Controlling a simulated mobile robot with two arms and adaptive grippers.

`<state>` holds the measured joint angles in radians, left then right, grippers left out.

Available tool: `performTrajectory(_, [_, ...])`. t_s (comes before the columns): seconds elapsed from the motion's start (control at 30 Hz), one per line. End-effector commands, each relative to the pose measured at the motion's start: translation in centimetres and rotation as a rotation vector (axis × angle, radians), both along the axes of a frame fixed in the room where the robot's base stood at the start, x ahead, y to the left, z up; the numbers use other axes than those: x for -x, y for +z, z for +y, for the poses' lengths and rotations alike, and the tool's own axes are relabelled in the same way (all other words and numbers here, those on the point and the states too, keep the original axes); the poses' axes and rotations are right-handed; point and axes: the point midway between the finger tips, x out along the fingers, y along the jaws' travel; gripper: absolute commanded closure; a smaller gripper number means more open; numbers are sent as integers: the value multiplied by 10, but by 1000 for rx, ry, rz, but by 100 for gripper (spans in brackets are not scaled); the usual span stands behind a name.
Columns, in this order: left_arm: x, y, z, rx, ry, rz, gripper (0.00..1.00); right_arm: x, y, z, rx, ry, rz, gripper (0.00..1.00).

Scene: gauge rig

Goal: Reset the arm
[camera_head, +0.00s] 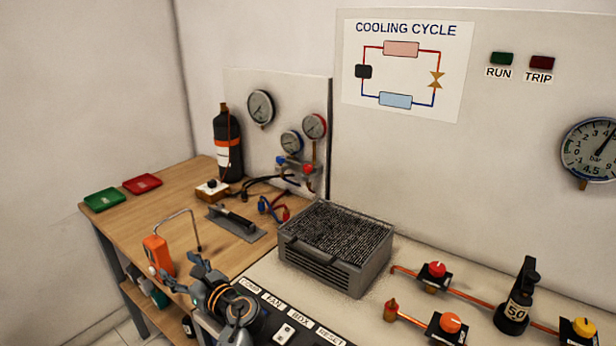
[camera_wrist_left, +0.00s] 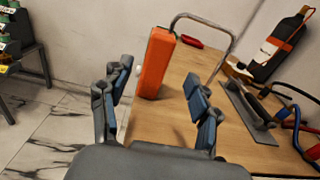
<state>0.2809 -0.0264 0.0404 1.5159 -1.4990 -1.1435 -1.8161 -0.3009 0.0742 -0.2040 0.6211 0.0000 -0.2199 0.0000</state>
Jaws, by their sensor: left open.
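My left gripper (camera_head: 190,279) is low in the head view, in front of the wooden bench's near edge. Its two fingers are spread and nothing is between them. In the left wrist view the open left gripper (camera_wrist_left: 158,112) faces the bench. An orange handheld device (camera_head: 158,255) with a bent grey metal tube stands on the bench just beyond the fingers. In the left wrist view the orange device (camera_wrist_left: 157,62) stands upright beyond the gap between the fingers, apart from them. My right gripper is in neither view.
A grey finned box (camera_head: 335,248) stands right of the bench on a pale panel with valves (camera_head: 436,272). A labelled switch strip (camera_head: 290,318) lies beside my left arm. A black bottle (camera_head: 227,145), gauges (camera_head: 260,107), green tray (camera_head: 104,199) and red tray (camera_head: 142,184) are farther back.

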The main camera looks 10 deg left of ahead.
Motion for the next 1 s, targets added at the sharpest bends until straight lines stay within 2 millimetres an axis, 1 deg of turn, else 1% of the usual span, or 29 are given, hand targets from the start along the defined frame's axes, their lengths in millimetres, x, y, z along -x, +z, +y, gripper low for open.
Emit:
performTrajectory(0.07, [6, -6, 0, 33, 1, -26, 38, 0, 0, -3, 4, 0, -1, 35])
performTrajectory(0.13, [18, -20, 0, 114, 5, -94, 38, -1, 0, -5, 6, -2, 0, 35])
performTrajectory(0.17, [25, -28, -1, 165, 7, -136, 38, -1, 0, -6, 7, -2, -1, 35])
performTrajectory(0.27, [57, -61, -8, 399, 35, -323, 38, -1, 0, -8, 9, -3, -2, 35])
performTrajectory(0.3, [72, -77, -13, 513, 57, -408, 38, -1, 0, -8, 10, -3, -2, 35])
performTrajectory(0.37, [97, -99, -26, 698, 107, -538, 38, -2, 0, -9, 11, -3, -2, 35])
performTrajectory(0.4, [114, -114, -38, 826, 153, -621, 38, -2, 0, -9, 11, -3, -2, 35])
performTrajectory(0.47, [139, -132, -58, 1011, 239, -731, 38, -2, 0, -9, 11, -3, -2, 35])
performTrajectory(0.5, [154, -141, -72, 1119, 300, -790, 38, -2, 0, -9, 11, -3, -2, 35])
performTrajectory(0.6, [186, -155, -103, 1327, 452, -892, 38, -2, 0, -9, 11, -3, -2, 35])
performTrajectory(0.7, [212, -161, -131, 1472, 593, -950, 38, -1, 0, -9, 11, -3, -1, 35])
performTrajectory(0.8, [236, -163, -155, 1582, 728, -985, 38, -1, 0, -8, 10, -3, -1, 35])
performTrajectory(1.0, [276, -159, -196, 1725, 978, -1011, 38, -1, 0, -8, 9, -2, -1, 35])
